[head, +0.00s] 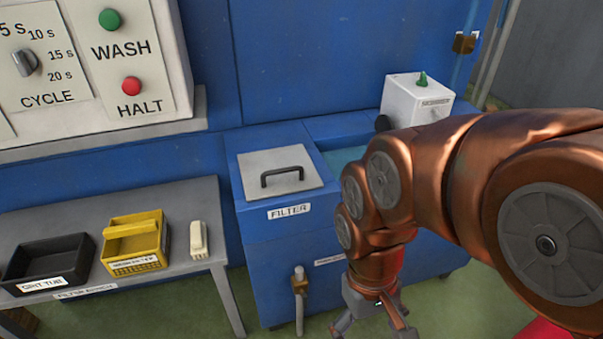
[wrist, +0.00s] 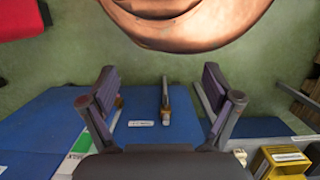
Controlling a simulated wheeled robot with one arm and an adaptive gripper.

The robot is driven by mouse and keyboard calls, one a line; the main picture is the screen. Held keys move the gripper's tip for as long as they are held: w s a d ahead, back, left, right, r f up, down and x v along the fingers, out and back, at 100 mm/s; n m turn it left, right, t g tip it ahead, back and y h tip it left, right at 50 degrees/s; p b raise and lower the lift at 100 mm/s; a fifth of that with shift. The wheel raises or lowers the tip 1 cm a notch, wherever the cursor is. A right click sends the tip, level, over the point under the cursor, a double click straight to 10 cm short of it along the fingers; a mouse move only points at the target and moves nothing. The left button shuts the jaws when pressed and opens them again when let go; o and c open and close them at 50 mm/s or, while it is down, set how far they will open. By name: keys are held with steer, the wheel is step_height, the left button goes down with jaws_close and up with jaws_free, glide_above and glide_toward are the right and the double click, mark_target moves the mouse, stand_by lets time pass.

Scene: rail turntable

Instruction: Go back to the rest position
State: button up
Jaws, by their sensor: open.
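My gripper (head: 375,322) hangs at the end of my copper-coloured arm, low in front of the blue filter cabinet, at the bottom of the head view. In the wrist view my gripper (wrist: 163,95) has its two dark fingers spread wide apart, with nothing between them. Beyond the fingers are the blue cabinet front (wrist: 140,108) and a tap-like fitting with a grey pipe (wrist: 165,100). The fingertips are partly cut off by the lower edge of the head view.
The filter cabinet has a grey lid with a black handle (head: 282,176). A grey bench (head: 190,265) at left carries a black tub (head: 45,262), a yellow basket (head: 135,243) and a cream-coloured block (head: 198,240). A panel (head: 125,60) has WASH and HALT buttons. Green floor shows below.

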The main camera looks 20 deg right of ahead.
step_height(320, 180, up, 16)
steer(key=w+t+p, duration=0.1)
steer(key=p, duration=1.3)
steer(key=shift+p, duration=0.35)
steer(key=shift+f, duration=0.1)
